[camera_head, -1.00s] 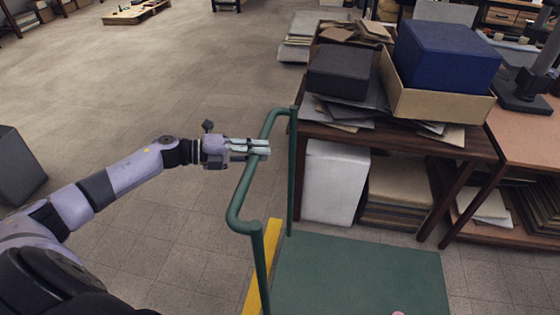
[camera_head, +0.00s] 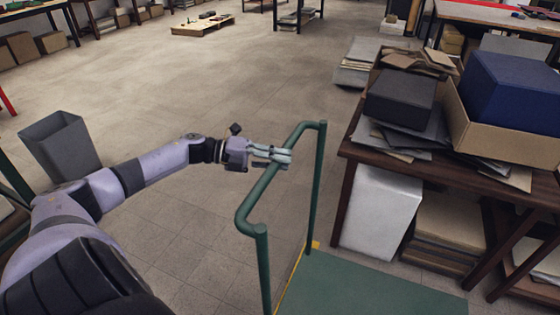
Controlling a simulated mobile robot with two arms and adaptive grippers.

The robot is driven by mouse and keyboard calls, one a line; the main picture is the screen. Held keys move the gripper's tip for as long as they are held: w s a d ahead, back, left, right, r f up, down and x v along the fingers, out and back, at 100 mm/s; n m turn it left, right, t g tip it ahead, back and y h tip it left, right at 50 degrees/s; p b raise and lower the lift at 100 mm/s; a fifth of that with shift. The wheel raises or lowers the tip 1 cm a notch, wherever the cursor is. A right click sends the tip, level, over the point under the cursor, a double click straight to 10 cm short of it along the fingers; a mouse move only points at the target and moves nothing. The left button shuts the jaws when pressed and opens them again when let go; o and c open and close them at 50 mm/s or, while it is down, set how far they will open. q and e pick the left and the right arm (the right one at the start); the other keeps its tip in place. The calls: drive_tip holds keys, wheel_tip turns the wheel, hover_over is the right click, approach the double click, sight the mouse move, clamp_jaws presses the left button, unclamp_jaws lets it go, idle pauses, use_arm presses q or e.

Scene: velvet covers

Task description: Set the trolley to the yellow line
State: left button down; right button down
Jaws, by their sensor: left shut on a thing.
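The green trolley (camera_head: 375,288) has a flat deck at the bottom right and an upright tubular handle (camera_head: 262,190) on its left side. My left gripper (camera_head: 285,157) is shut on the handle's top bar, near its far end. The yellow line (camera_head: 313,245) shows on the floor only as a small piece beyond the deck's far left corner and a thin strip along the deck's left edge. The rest of the line is hidden. My right gripper is not in view.
A wooden table (camera_head: 345,150) with a dark box, a blue box (camera_head: 515,90) and sheets stands close on the right, with a white block (camera_head: 382,212) beneath. A grey bin (camera_head: 62,145) stands at left. The floor ahead is open.

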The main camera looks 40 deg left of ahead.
use_arm(q)
drive_tip(key=c, duration=1.4)
unclamp_jaws()
drive_tip(key=shift+a, duration=0.1)
drive_tip(key=v, duration=1.1)
drive_tip(key=shift+s+a, duration=0.3)
